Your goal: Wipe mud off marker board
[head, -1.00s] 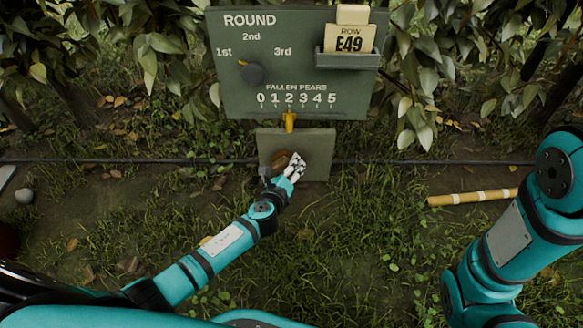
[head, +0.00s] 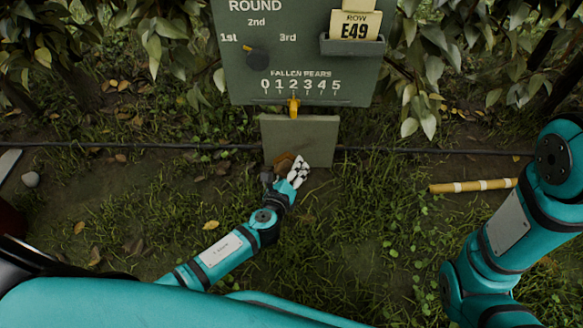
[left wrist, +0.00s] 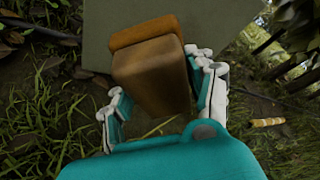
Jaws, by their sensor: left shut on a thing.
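A plain grey-green marker board (head: 318,132) hangs below a larger green sign in the head view. It also fills the top of the left wrist view (left wrist: 105,35). I see no clear mud on its visible face. My left gripper (head: 285,171) is at the board's lower edge, left of its middle. It is shut on a brown block, like a sponge (left wrist: 150,75), with a lighter orange-brown far end. The block (head: 284,159) overlaps the board's lower edge in the head view; I cannot tell if they touch. My right gripper is out of view.
The green sign (head: 235,75) has a dial (head: 257,56), a card (head: 355,27) in a holder and a yellow pointer (head: 293,107). A dark line (head: 130,146) runs across at board height. A banded stick (head: 470,186) lies on the right. Open grass lies in front.

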